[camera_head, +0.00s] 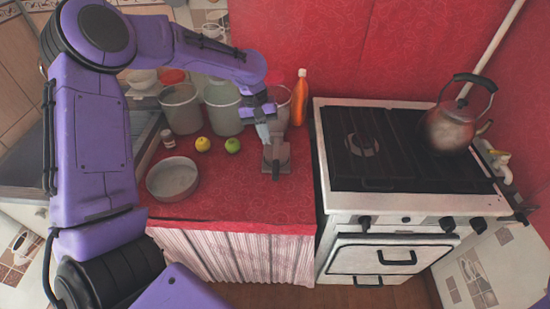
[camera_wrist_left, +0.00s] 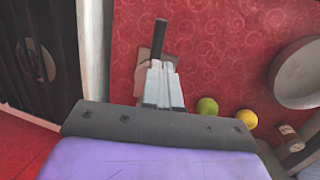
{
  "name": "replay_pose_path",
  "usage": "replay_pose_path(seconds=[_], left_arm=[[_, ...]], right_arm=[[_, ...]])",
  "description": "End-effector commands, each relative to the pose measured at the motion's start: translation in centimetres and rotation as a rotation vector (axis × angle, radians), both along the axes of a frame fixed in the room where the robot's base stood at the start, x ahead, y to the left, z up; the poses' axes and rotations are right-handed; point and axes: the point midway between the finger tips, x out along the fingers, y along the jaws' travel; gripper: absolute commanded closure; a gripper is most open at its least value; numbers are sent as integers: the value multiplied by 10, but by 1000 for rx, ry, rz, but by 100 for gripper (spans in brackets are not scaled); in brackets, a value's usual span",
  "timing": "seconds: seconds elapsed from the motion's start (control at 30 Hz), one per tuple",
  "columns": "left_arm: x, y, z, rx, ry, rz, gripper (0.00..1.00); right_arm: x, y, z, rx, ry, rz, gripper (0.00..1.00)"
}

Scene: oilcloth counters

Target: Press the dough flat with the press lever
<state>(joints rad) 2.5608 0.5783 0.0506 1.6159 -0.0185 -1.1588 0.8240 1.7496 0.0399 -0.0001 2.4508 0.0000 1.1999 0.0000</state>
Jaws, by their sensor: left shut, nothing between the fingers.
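The press (camera_head: 278,156) is a small grey-brown device on the red counter, right of the green fruit. Its dark lever handle (camera_wrist_left: 158,40) shows in the left wrist view, sticking out beyond my fingertips. My left gripper (camera_head: 263,134) is shut and empty, with its fingers pointing down at the press. In the left wrist view the gripper (camera_wrist_left: 161,88) covers part of the press base (camera_wrist_left: 143,62). I cannot tell whether the fingers touch the press. I cannot make out the dough. My right gripper is not in view.
A yellow fruit (camera_head: 203,144), a green fruit (camera_head: 232,145) and a metal bowl (camera_head: 173,179) lie to the left. Jars (camera_head: 181,108) and an orange bottle (camera_head: 299,98) stand behind. A stove (camera_head: 392,150) with a kettle (camera_head: 452,127) is to the right. The counter's front is clear.

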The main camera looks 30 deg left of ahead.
Motion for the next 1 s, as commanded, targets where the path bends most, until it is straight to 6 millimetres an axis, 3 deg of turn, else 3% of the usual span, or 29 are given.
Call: replay_pose_path(seconds=[0.2,0.43,0.6,1.0], left_arm=[[-1,-13,-48,-2,6,-2,100],[0,-23,-86,-1,3,-4,100],[1,-26,-98,0,-1,-3,100],[0,-27,-105,1,3,-6,100]], right_arm=[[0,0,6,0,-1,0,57],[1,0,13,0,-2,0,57],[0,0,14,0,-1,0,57],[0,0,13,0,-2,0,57]])
